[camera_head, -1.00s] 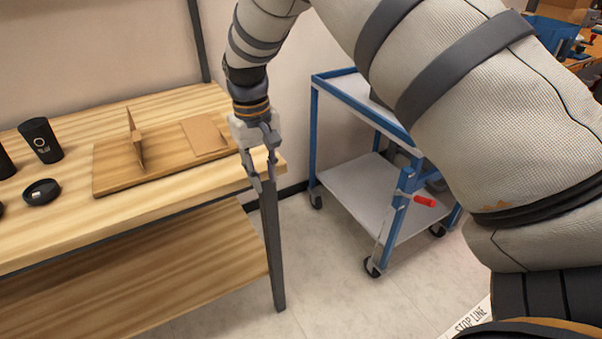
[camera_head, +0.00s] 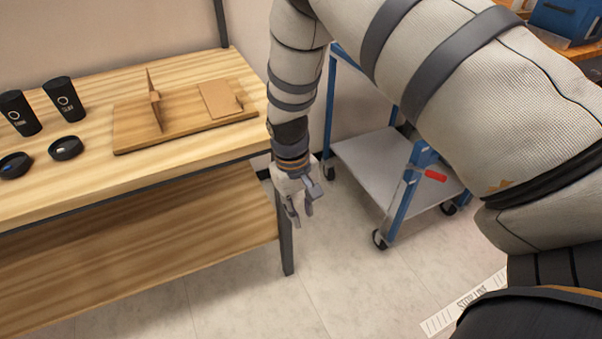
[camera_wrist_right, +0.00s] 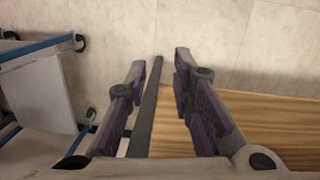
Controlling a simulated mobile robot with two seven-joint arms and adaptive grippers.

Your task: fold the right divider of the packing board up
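The packing board (camera_head: 180,133) is a flat wooden plate on the table. Its left divider (camera_head: 155,102) stands upright. Its right divider (camera_head: 216,98) is a light brown panel lying flat, or nearly flat, on the board's right part. My right gripper (camera_head: 303,215) hangs fingers-down off the table's right end, in front of and to the right of the board, touching nothing visible. In the right wrist view its fingers (camera_wrist_right: 158,66) are spread with nothing between them; the table edge and floor lie beyond. The board is not visible there. My left gripper is out of view.
Two black cups (camera_head: 65,98) and two black lids (camera_head: 66,148) are left of the board on the wooden table (camera_head: 60,195). A blue-framed cart (camera_head: 385,165) stands to the right. Floor shows between table and cart.

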